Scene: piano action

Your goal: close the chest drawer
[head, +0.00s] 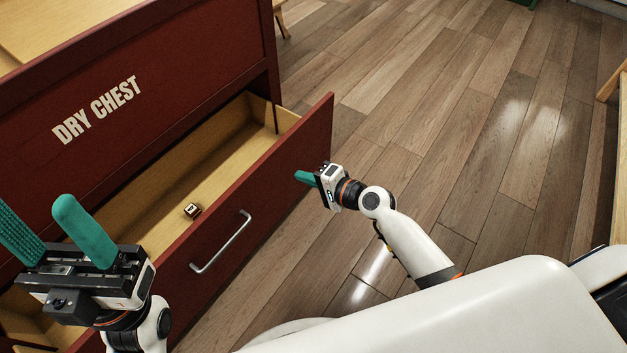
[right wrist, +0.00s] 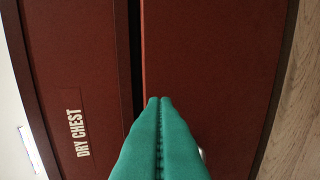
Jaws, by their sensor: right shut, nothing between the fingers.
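The red chest (head: 160,75) marked "DRY CHEST" stands at the left in the head view. Its drawer (head: 262,185) is pulled well out, with a pale wood interior and a silver handle (head: 222,243) on its red front. My right gripper (head: 299,176) is shut and empty, its teal fingertips close to the drawer front, right of the handle; I cannot tell whether they touch. In the right wrist view the closed fingertips (right wrist: 160,99) point at the red drawer front (right wrist: 210,55). My left gripper (head: 36,215) is open and empty, over the drawer's near left end.
The wooden floor (head: 430,110) right of the chest is clear. Wooden furniture (head: 612,82) shows at the right edge.

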